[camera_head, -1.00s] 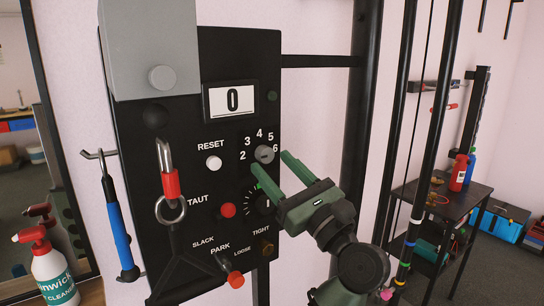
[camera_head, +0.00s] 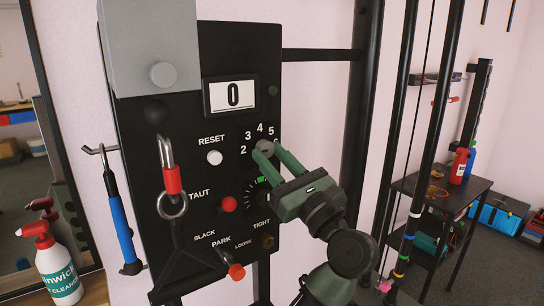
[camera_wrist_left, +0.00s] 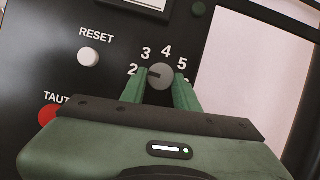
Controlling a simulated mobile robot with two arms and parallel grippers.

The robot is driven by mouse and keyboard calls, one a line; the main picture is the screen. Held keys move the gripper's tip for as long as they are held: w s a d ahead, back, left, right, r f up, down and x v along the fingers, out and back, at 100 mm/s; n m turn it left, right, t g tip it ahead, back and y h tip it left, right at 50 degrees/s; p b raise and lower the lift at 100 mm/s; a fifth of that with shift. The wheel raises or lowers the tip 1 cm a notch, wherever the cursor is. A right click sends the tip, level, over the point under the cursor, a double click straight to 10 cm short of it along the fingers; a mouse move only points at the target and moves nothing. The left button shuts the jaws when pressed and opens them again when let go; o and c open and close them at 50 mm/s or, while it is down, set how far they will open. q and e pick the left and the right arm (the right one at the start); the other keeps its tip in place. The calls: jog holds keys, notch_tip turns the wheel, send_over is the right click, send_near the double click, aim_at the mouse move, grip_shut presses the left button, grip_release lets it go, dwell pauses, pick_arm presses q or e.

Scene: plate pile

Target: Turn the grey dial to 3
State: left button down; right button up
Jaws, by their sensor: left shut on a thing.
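The grey dial (camera_head: 265,146) is a small round knob on the black panel, ringed by the numbers 2 to 6. It also shows in the left wrist view (camera_wrist_left: 160,77), where a dark mark on its face seems to point toward the 2. My left gripper (camera_head: 269,154) is shut on the dial, with one green finger on each side of it. In the head view the fingers partly cover the dial and the 6. My right gripper is not in view.
The panel has a display (camera_head: 229,96) reading 0, a white reset button (camera_head: 214,158), a red button (camera_head: 228,204) and a smaller dial with a green mark below. Black rails stand to the right.

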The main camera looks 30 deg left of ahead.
pick_arm(q)
jog(key=m+t+p, duration=0.1)
jog(key=m, duration=0.1)
jog(key=m+p, duration=0.1)
jog(key=m, duration=0.1)
jog(key=shift+s+r+t+h, duration=0.1)
jog(key=shift+t+h, duration=0.2)
jog(key=shift+t, duration=0.1)
jog(key=m+t+h+p, duration=0.1)
jog(key=m+p, duration=0.2)
jog(key=m+t+h+p, duration=0.1)
jog(key=m+p, duration=0.2)
jog(key=shift+s+a+r+t, duration=0.1)
jog(key=shift+s+r+t, duration=0.1)
jog(key=shift+t, duration=0.2)
jog(key=shift+m+h+p, duration=0.3)
jog(key=shift+m+p, duration=0.5)
jog(key=shift+f+m+p, duration=0.2)
jog(key=shift+m+p, duration=0.2)
jog(key=c, duration=1.1)
grip_release()
jog(key=shift+o, duration=0.2)
